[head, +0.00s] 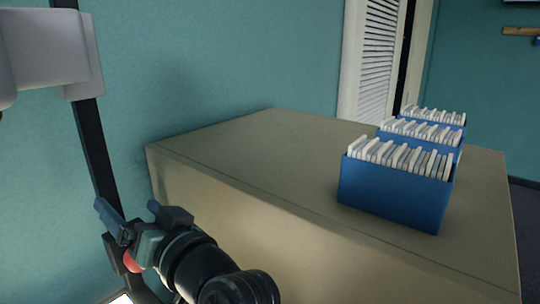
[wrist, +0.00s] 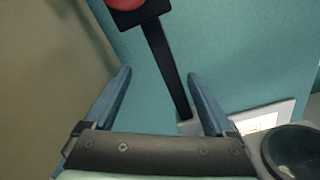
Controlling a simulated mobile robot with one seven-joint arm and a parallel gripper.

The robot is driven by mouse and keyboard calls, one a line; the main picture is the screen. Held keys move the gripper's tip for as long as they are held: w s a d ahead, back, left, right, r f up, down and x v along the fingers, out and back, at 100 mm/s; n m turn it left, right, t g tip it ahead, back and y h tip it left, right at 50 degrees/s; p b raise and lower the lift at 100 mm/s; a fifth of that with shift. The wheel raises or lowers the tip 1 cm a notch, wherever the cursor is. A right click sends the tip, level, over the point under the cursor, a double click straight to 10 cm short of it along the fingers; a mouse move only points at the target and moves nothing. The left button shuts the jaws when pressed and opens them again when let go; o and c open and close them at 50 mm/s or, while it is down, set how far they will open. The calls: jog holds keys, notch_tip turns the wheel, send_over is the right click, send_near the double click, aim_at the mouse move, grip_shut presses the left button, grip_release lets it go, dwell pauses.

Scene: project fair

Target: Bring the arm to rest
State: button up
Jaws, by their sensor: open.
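My gripper (head: 127,206) is at the lower left of the head view, beside the left end of a beige-topped table and in front of the teal wall. Its two blue fingers are spread apart. In the wrist view, the gripper (wrist: 159,74) shows both fingers wide apart with nothing held between them. My arm comes up from the bottom edge of the head view, bent, and its lower part is out of view.
The table (head: 250,150) has a clear left and middle. Three blue boxes of white-edged cards stand in a row at its right: near (head: 395,195), middle (head: 450,140) and far (head: 455,117). A teal wall (head: 220,60) and white louvred door (head: 376,60) are behind.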

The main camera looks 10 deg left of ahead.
jog(key=d+r+m+t+h, duration=0.2)
jog(key=d+r+t+h, duration=0.3)
jog(key=d+r+t, duration=0.65)
jog(key=s+d+r+m+t+h, duration=0.4)
jog(key=s+d+r+t+h, duration=0.2)
jog(key=s+d+r+h, duration=0.4)
jog(key=d+r, duration=0.3)
jog(key=d, duration=0.1)
jog(key=shift+s+r, duration=0.15)
jog(key=shift+r, duration=0.25)
